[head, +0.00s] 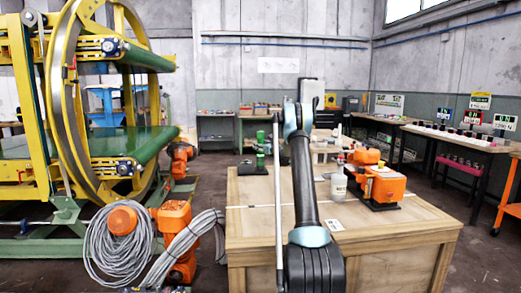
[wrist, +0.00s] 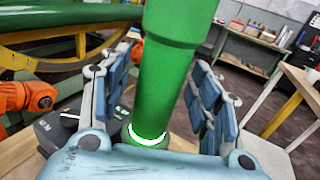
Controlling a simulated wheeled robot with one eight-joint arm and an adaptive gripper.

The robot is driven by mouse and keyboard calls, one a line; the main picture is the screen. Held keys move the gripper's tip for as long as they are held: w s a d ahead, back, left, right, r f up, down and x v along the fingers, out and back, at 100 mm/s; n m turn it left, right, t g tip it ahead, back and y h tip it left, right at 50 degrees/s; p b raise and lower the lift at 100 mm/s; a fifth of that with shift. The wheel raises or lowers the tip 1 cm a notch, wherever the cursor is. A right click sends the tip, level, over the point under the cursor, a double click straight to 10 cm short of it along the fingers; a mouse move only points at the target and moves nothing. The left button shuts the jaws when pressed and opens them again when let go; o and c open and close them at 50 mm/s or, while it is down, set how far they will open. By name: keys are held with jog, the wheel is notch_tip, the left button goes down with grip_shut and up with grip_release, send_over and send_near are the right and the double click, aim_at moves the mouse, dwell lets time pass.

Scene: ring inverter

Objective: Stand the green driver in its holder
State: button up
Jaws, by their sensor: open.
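The green driver (wrist: 172,70) rises upright, slightly tilted in the picture, between the fingers of my gripper (wrist: 165,62) in the wrist view. The fingers are open, one on each side, with gaps beside the driver. A bright white ring circles its lower part; the palm hides what is below. In the head view the small green driver (head: 260,137) stands above a black base (head: 252,169), seemingly its holder, at the table's far left corner. A dark block (wrist: 68,117) shows left of the fingers. I cannot tell how deep the driver sits. My arm hides the gripper in the head view.
The wooden table (head: 380,245) carries an orange machine (head: 383,184) and a white bottle (head: 338,183) to the right. A large yellow ring machine (head: 70,100) and coiled grey cable (head: 118,245) stand left. The table's front left is clear.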

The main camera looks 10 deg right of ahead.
jog(key=v, duration=1.1)
jog(key=s+a+r+n+g+y, duration=0.1)
jog(key=s+a+r+n+g, duration=0.15)
jog(key=s+a+n, duration=0.4)
jog(key=s+a+r+n+g, duration=0.2)
jog(key=s+r+n, duration=0.15)
jog(key=s, duration=0.55)
jog(key=s+a+n+g+h, duration=0.15)
jog(key=s+n, duration=0.25)
jog(key=s, duration=0.7)
jog(key=s+a+n+g, duration=0.2)
jog(key=s+a+n, duration=0.15)
jog(key=s, duration=0.75)
jog(key=s+d+f+n+g+h, duration=0.2)
jog(key=s+f, duration=0.4)
jog(key=s, duration=0.7)
jog(key=s+d+f+n+g+h, duration=0.1)
jog(key=s+d+f+n+h, duration=0.2)
jog(key=s, duration=1.1)
jog(key=s+d+f+n+g+h, duration=0.2)
jog(key=s+d+f+n, duration=0.2)
jog(key=s+f+n, duration=0.4)
jog(key=s+f, duration=0.1)
jog(key=s, duration=0.4)
jog(key=shift+s+g, duration=0.25)
jog(key=shift+g, duration=0.05)
jog(key=shift+f+h, duration=0.15)
jog(key=shift+h, duration=0.1)
